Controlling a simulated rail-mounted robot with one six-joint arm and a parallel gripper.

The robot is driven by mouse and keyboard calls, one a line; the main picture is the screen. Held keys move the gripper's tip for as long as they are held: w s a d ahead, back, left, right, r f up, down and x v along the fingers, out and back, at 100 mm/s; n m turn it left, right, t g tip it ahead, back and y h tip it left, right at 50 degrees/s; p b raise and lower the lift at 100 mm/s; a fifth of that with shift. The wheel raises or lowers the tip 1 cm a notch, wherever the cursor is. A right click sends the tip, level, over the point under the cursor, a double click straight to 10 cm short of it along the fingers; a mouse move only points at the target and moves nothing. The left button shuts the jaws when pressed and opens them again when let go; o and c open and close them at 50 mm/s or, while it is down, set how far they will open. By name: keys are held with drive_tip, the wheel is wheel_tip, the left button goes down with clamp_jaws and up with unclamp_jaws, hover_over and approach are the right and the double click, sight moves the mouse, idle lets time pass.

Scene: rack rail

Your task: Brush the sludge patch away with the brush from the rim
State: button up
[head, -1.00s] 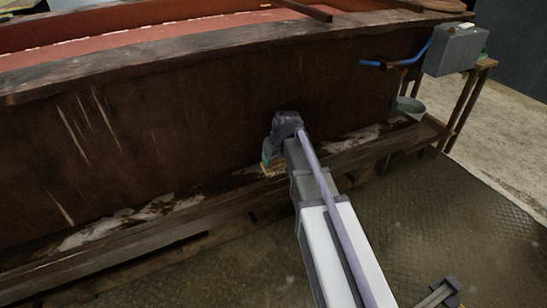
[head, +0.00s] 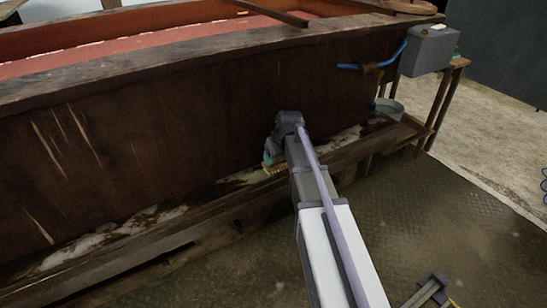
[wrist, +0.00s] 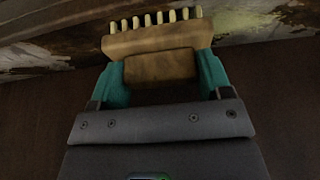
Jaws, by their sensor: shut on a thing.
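My gripper (wrist: 161,75) is shut on the wooden brush (wrist: 155,40), its teal fingers on either side of the handle block. The pale bristles point away from my gripper toward the ledge. In the head view my gripper (head: 268,160) is low against the brown trough wall, and part of the brush (head: 273,169) shows just above the ledge. Dark brown smears and whitish patches (head: 150,217) lie along the ledge (head: 205,222). I cannot tell which of these is the sludge patch, or whether the bristles touch the surface.
The long trough's wooden rim (head: 200,70) runs above the wall. At right are a grey box (head: 428,50), a blue pipe (head: 350,67) and a grey bucket (head: 388,108) near the ledge's end. The textured floor (head: 440,220) at right is mostly open.

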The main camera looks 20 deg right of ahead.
drive_tip(key=shift+s+a+f, duration=0.1)
drive_tip(key=shift+s+a, duration=0.1)
drive_tip(key=shift+a, duration=0.75)
drive_tip(key=shift+s+a, duration=0.2)
drive_tip(key=shift+a, duration=0.7)
drive_tip(key=shift+s+a, duration=0.25)
drive_tip(key=shift+a, duration=1.55)
drive_tip(key=shift+s+a, duration=0.2)
drive_tip(key=shift+a, duration=1.55)
drive_tip(key=shift+s+a, duration=0.2)
drive_tip(key=shift+a, duration=0.65)
drive_tip(key=shift+s+a, duration=0.15)
drive_tip(key=shift+a, duration=0.7)
drive_tip(key=shift+w+a, duration=0.15)
drive_tip(key=shift+w, duration=0.6)
drive_tip(key=shift+w+d, duration=0.2)
drive_tip(key=shift+d, duration=1.65)
drive_tip(key=shift+w+d, duration=0.2)
drive_tip(key=shift+d, duration=1)
drive_tip(key=shift+w+d, duration=0.25)
drive_tip(key=shift+d, duration=1)
drive_tip(key=shift+w+d, duration=0.2)
drive_tip(key=shift+d, duration=1)
drive_tip(key=shift+w+d, duration=0.15)
drive_tip(key=shift+d, duration=0.7)
drive_tip(key=shift+w+d, duration=0.1)
drive_tip(key=shift+d, duration=0.75)
